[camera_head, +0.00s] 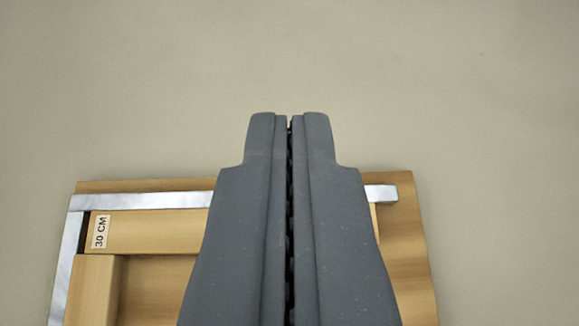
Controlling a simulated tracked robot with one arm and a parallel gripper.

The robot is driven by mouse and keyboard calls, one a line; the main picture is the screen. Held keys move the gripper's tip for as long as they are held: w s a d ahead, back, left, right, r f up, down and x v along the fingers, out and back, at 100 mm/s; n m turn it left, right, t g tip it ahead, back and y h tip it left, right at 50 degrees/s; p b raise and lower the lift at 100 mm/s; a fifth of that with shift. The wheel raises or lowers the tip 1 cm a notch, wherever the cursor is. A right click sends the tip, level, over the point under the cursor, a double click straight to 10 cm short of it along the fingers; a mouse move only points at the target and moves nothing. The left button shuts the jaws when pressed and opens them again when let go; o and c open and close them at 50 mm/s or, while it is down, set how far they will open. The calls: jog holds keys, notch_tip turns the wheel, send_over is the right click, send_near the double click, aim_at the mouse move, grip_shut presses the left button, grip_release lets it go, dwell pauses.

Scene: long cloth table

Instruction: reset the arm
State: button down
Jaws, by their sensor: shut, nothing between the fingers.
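My gripper (289,120) is in the middle of the view, pointing away from the camera. Its two dark grey fingers are shut against each other with only a thin dark seam between them, and they hold nothing. The fingers hide the middle of a wooden piece behind them. The fingertips show against the plain beige surface (450,90), past the wooden piece's far edge.
Beneath the gripper lies a wooden board (408,240) with a silver metal strip (150,201) along its far and left sides. A label reading "30 CM" (101,231) is on a wooden bar (160,231). The surface beyond and to the right is bare.

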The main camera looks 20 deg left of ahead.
dwell(0.3)
jog(key=s+d+r+m+t+h+b, duration=0.1)
jog(key=s+d+r+h+b, duration=0.15)
jog(key=d+r, duration=0.45)
jog(key=s+d+r+m+t+h+b, duration=0.15)
jog(key=d+r+b, duration=0.25)
jog(key=r, duration=0.7)
jog(key=s+d+r+m+t+h+b, duration=0.1)
jog(key=s+d+r+b, duration=0.2)
jog(key=d+r, duration=0.35)
jog(key=s+d+r+b, duration=0.1)
jog(key=s+r+b, duration=0.2)
jog(key=s, duration=0.6)
jog(key=s+d+r+m+b, duration=0.1)
jog(key=s+r+b, duration=0.3)
jog(key=s, duration=0.6)
jog(key=s+d+r+m+t+b, duration=0.1)
jog(key=s+d+r+b, duration=0.1)
jog(key=s+r, duration=0.5)
jog(key=b+v, duration=0.1)
jog(key=v, duration=0.2)
jog(key=shift+s, duration=0.1)
